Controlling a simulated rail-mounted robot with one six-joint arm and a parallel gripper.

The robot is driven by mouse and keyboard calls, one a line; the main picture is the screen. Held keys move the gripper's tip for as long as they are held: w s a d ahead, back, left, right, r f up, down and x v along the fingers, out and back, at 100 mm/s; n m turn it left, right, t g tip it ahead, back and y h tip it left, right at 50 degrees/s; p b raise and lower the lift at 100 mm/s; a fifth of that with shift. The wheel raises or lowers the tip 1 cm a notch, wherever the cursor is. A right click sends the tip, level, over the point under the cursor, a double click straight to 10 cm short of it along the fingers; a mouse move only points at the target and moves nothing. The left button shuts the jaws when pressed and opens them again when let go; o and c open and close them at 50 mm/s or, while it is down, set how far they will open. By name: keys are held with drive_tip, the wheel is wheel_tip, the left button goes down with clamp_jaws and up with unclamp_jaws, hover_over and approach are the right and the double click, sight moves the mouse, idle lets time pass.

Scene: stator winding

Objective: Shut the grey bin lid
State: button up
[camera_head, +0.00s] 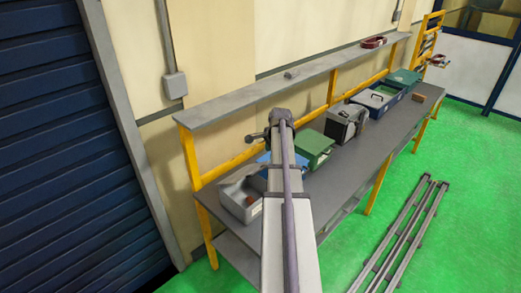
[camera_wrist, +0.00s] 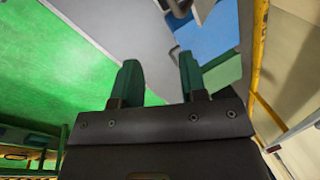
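A light grey bin (camera_head: 243,209) stands at the near left end of the workbench. Its grey lid (camera_head: 236,178) looks raised and tilted, not flat on the bin. A small reddish thing shows inside it. My arm passes just right of this bin in the head view, and my gripper's fingers cannot be made out there. In the wrist view my gripper (camera_wrist: 159,70) has two dark green fingers standing apart with nothing between them. Which bin parts show beyond the fingers is unclear.
The grey workbench (camera_head: 335,166) also carries a blue bin partly behind my arm, a green bin (camera_head: 315,146), a darker grey box (camera_head: 344,122), a blue bin (camera_head: 376,100) and a far green bin (camera_head: 404,79). A shelf (camera_head: 255,92) runs above. Rails (camera_head: 402,235) lie on the green floor.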

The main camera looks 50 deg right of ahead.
sight(260, 170)
drive_tip(key=w+f+n+b, duration=0.1)
drive_tip(key=f+b, duration=0.2)
drive_tip(key=w+a+f+n+b, duration=0.1)
drive_tip(key=w+f+b, duration=0.1)
drive_tip(key=f+b, duration=0.2)
drive_tip(key=w+f+n+b, duration=0.2)
drive_tip(key=f+b, duration=0.1)
drive_tip(key=f, duration=0.1)
drive_tip(key=shift+a+t+y, duration=0.15)
drive_tip(key=shift+t+y, duration=0.25)
drive_tip(key=shift+r, duration=0.15)
drive_tip(key=shift+r, duration=0.1)
drive_tip(key=shift+c, duration=0.4)
clamp_jaws()
